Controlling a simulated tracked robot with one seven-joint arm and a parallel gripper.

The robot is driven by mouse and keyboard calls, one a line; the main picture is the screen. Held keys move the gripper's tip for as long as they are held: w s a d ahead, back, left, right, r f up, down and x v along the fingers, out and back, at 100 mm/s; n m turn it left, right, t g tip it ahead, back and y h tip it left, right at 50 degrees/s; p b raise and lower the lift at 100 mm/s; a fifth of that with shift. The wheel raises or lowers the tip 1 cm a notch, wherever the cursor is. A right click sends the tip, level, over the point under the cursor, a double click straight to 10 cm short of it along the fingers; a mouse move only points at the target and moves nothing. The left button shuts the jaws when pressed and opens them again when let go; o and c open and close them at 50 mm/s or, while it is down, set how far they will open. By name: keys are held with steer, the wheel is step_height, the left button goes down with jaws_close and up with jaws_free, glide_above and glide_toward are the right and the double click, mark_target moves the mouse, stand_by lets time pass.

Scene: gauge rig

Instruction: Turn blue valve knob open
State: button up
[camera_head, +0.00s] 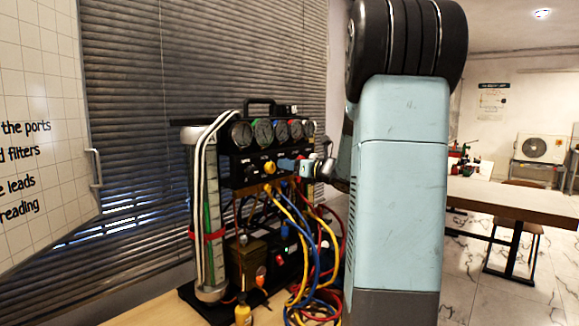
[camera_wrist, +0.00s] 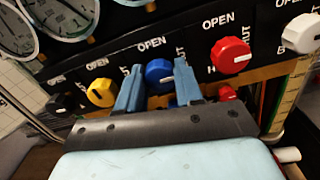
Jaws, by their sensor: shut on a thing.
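The blue valve knob (camera_wrist: 159,74) is on the black panel of the gauge rig, under a printed "OPEN" label, in the wrist view. My gripper (camera_wrist: 158,80) has one blue finger on each side of the knob and is shut on it. The fingers hide part of the knob's sides and its lettering. In the head view my gripper (camera_head: 287,164) reaches the rig's panel from the right, and the blue knob cannot be made out behind it.
A yellow knob (camera_wrist: 101,92) is left of the blue one, a red knob (camera_wrist: 230,55) and a white knob (camera_wrist: 301,33) right. Gauges (camera_head: 264,132) sit above. Colored hoses (camera_head: 318,250) hang below. A clear cylinder (camera_head: 207,215) stands left.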

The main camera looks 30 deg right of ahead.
steer(key=shift+c, duration=0.2)
steer(key=shift+a+f+n, duration=0.1)
steer(key=shift+f+n, duration=0.05)
steer(key=shift+n, duration=4.3)
steer(key=shift+a+f+n, duration=0.1)
steer(key=shift+n, duration=4.35)
steer(key=o, duration=1)
steer(key=shift+o, duration=0.2)
steer(key=shift+r, duration=0.1)
steer(key=shift+s+d, duration=0.1)
steer(key=shift+d, duration=0.05)
steer(key=v, duration=1.3)
steer(key=shift+s, duration=0.3)
